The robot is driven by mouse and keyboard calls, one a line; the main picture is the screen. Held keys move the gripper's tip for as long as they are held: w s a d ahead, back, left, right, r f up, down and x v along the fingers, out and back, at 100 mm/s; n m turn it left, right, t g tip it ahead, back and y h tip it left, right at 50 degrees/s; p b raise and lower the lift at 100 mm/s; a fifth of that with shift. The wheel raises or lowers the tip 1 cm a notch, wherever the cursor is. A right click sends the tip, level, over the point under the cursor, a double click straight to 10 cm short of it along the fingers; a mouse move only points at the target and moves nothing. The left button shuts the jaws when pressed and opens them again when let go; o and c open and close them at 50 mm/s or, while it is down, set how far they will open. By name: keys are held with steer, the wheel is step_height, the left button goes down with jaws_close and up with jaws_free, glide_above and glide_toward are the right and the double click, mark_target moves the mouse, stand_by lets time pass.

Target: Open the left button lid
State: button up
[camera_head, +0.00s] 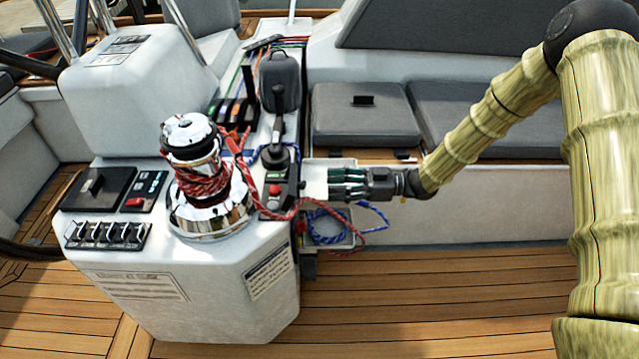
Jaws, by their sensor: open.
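My gripper (331,183) is at the right side of the white console (200,285), with its fingers pointing left. Its dark green fingers are apart and hold nothing that I can see. A black button panel (276,192) with red buttons lies just left of the fingertips, with a small gap between. I cannot tell at this size which part of it is a left button lid, or whether one is raised. A second black panel (144,191) with a red button sits on the left of the console, beside a black square cover (97,187), which lies shut.
A chrome winch (209,217) wound with red rope stands mid-console. A black lever (279,125) rises behind the button panel. Blue rope (325,233) hangs below my gripper. Grey seat cushions (362,118) lie behind. The wooden deck (430,305) in front is clear.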

mark_target(294, 188)
steer(key=a, duration=0.6)
steer(key=shift+a+p, duration=0.3)
steer(key=shift+a, duration=0.05)
jaws_close()
